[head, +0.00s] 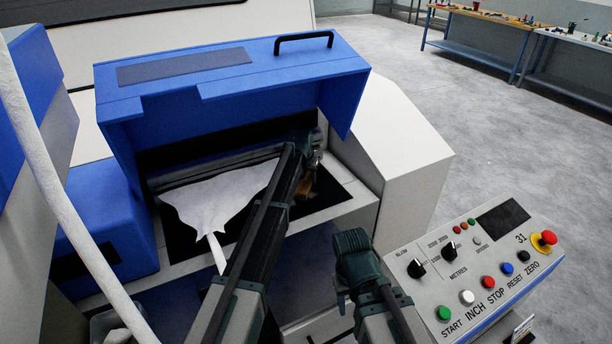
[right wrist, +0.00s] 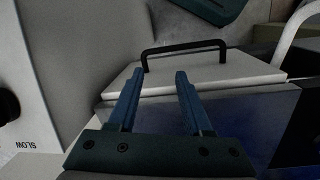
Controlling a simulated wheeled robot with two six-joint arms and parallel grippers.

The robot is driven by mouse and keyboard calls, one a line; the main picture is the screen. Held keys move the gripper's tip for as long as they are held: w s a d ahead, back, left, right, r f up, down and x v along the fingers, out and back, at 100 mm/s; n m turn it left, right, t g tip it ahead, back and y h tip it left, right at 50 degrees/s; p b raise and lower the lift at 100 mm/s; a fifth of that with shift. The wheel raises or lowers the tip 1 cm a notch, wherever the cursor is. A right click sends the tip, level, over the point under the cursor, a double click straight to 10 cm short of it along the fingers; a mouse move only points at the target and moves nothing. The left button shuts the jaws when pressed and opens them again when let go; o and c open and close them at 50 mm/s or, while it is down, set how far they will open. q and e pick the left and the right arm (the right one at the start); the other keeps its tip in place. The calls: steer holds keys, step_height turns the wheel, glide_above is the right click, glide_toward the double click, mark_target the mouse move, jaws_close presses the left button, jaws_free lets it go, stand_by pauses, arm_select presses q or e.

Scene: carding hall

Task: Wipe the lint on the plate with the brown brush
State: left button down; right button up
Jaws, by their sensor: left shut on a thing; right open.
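My left gripper (head: 312,168) reaches under the raised blue hood, at the right end of the machine's opening. It is shut on the brown brush (head: 304,187), of which only a small brown part shows beside the jaws. The dark plate (head: 328,190) lies below and around it; my left arm covers part of it. Whether the brush touches the plate, I cannot tell. I cannot make out separate lint there. My right gripper (head: 343,299) is low, left of the control panel. In the right wrist view it is open and empty (right wrist: 156,82).
A white fibre web (head: 215,200) narrows into a strand left of my left arm. The blue hood (head: 235,75) overhangs the opening. The control panel (head: 470,265) stands at right. In the right wrist view, a pale lid (right wrist: 235,78) with a black handle lies beyond the fingers.

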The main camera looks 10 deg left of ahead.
mark_target(308, 184)
arm_select(q)
steer(key=shift+s+d, duration=0.1)
steer(key=shift+s, duration=0.05)
steer(key=shift+s+d, duration=0.55)
steer(key=shift+s, duration=0.2)
steer(key=shift+s+d, duration=0.5)
steer(key=shift+s, duration=0.2)
steer(key=shift+a, duration=0.15)
steer(key=shift+s+a+f, duration=0.1)
steer(key=shift+s+a, duration=0.45)
steer(key=shift+a, duration=0.15)
steer(key=shift+w, duration=0.1)
steer(key=shift+w+a, duration=0.55)
steer(key=shift+w, duration=0.25)
steer(key=shift+w+a, duration=0.5)
steer(key=shift+w, duration=0.25)
